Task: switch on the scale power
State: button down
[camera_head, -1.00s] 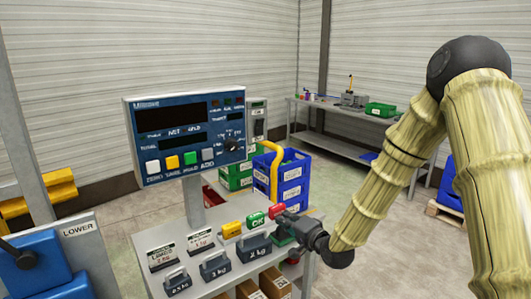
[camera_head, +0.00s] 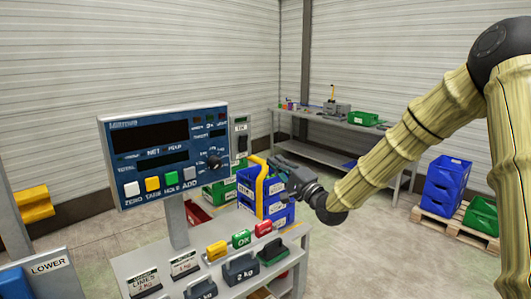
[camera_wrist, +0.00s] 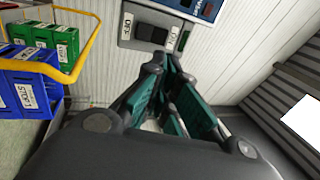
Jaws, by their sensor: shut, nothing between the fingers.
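The scale's blue control panel (camera_head: 165,153) stands on a grey post, with dark displays, coloured buttons and a black knob. A grey switch box (camera_head: 240,138) is at its right edge. In the wrist view the switch plate (camera_wrist: 150,30) shows a dark rocker (camera_wrist: 152,33) between two labels; one appears to read OFF. My gripper (camera_head: 277,168) is shut and empty, right of and lower than the switch box, apart from it in the head view. In the wrist view the fingers (camera_wrist: 172,75) point toward the plate. The rocker's tilt is hard to tell.
A yellow rail (camera_head: 262,185) stands close to my gripper, before blue crates (camera_head: 245,190) and green crates. The scale table (camera_head: 215,275) holds weights and small coloured blocks. A workbench (camera_head: 335,125) is behind, and crates on a pallet (camera_head: 440,190) are at right.

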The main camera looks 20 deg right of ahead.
aim_at(248, 137)
jog(key=p+x, duration=0.4)
jog(key=x, duration=0.9)
jog(key=shift+w+p, duration=0.2)
jog(key=shift+p, duration=0.15)
